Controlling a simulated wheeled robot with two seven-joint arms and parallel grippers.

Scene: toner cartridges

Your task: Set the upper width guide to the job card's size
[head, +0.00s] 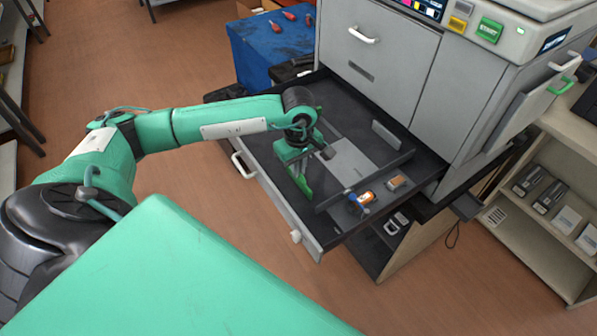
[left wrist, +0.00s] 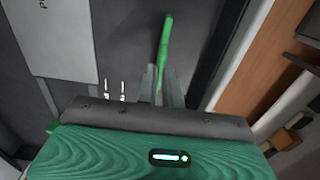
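The open drawer (head: 270,195) of the grey machine holds a pale flat sheet or plate (head: 352,160) and an upright grey plate (head: 386,135). A green lever (head: 304,186) stands near the drawer's front left; it shows in the left wrist view (left wrist: 165,45). My left gripper (head: 302,170) points down into the drawer at this lever. In the left wrist view its two fingers (left wrist: 162,88) are close together, one on each side of the lever's near end. I cannot tell whether they touch it. A job card is not clearly seen. My right gripper is not in view.
An orange and blue item (head: 364,198) and a brown block (head: 396,183) lie in the drawer's right compartment, behind a long divider. A blue cabinet (head: 275,50) stands behind. The right shelf (head: 535,250) holds several boxes. The floor left of the drawer is clear.

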